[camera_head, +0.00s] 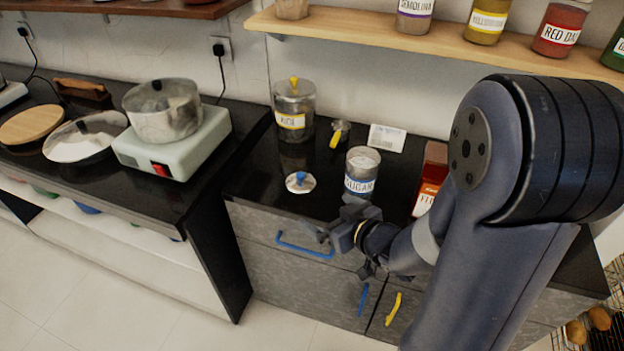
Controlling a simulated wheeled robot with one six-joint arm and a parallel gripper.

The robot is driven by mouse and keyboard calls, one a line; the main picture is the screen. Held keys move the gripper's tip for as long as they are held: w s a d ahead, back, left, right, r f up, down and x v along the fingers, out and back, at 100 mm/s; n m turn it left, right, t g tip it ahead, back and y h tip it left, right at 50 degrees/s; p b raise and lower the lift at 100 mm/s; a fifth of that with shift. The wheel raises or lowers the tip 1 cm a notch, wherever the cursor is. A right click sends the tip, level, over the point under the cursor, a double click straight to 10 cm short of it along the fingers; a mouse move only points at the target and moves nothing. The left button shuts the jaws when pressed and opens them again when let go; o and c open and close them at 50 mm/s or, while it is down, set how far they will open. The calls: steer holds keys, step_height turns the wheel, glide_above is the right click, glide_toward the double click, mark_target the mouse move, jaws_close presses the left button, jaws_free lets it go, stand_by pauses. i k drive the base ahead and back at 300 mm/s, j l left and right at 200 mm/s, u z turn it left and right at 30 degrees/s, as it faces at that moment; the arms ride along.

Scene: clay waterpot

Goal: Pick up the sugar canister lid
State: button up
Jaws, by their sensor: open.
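The sugar canister lid (300,182) is a round silver disc with a blue knob. It lies on the black counter, left of the sugar canister. The sugar canister (361,172) is clear with a white label, stands upright without its lid and shows pale contents. My gripper (328,234) is open and empty, in front of the canister and to the lower right of the lid, apart from the lid. My wrist and forearm extend from it to the right and hide part of the counter's front.
A rice canister (294,108) with a yellow-knobbed lid stands behind the lid. A yellow-handled item (337,134), a white card (386,138) and a flour box (430,180) are also on the counter. A blue drawer handle (304,245) sits below the counter edge. A pot (163,110) stands on a cooker at left.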

mark_target(300, 182)
steer(key=i+j+z, duration=0.2)
steer(key=j, duration=0.25)
steer(key=k+j+z, duration=0.15)
steer(key=j, duration=0.25)
steer(key=i+j+z, duration=0.25)
steer(key=j, duration=0.4)
steer(key=i+j+z, duration=0.1)
steer(key=i+j, duration=0.15)
